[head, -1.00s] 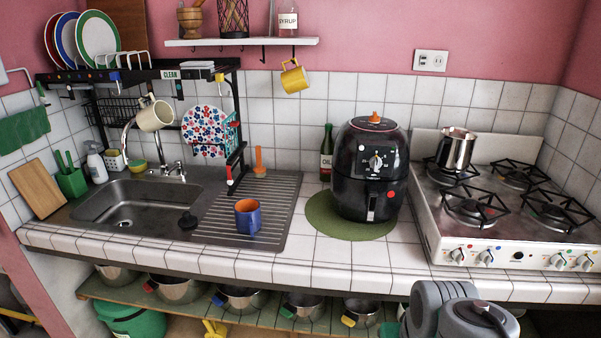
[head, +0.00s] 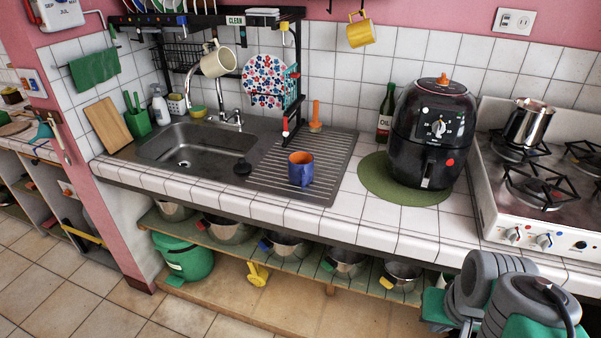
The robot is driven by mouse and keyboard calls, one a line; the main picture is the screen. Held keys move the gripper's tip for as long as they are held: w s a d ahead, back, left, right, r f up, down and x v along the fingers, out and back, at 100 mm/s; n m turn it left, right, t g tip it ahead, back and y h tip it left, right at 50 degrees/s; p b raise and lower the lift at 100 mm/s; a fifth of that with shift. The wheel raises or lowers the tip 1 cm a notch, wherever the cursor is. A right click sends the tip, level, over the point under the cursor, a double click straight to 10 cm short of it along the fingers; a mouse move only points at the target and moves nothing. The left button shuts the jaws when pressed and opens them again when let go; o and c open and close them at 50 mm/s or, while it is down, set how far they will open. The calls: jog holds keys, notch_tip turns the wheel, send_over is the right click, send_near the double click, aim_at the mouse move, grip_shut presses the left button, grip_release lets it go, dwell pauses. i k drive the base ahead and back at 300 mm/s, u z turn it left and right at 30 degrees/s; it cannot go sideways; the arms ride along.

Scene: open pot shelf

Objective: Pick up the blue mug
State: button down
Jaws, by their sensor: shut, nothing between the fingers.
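The blue mug (head: 301,174) stands upright on the ribbed metal drainboard (head: 334,178), right of the sink basin. Its outside is blue and its inside is orange. Nothing touches it from above. Grey and green links of my arm show at the bottom right of the head view, well apart from the mug. I cannot make out my gripper's fingers in this view.
A black air fryer (head: 431,135) stands on a green round mat (head: 377,184) right of the drainboard. A black dish rack (head: 296,85) rises behind the mug. Pots fill the lower shelf (head: 225,238). The counter front is clear.

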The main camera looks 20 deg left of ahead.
aim_at(301, 171)
jog(key=u, duration=2.7)
jog(key=i, duration=2.7)
jog(key=z, duration=2.9)
jog(key=i, duration=0.35)
jog(key=u, duration=0.1)
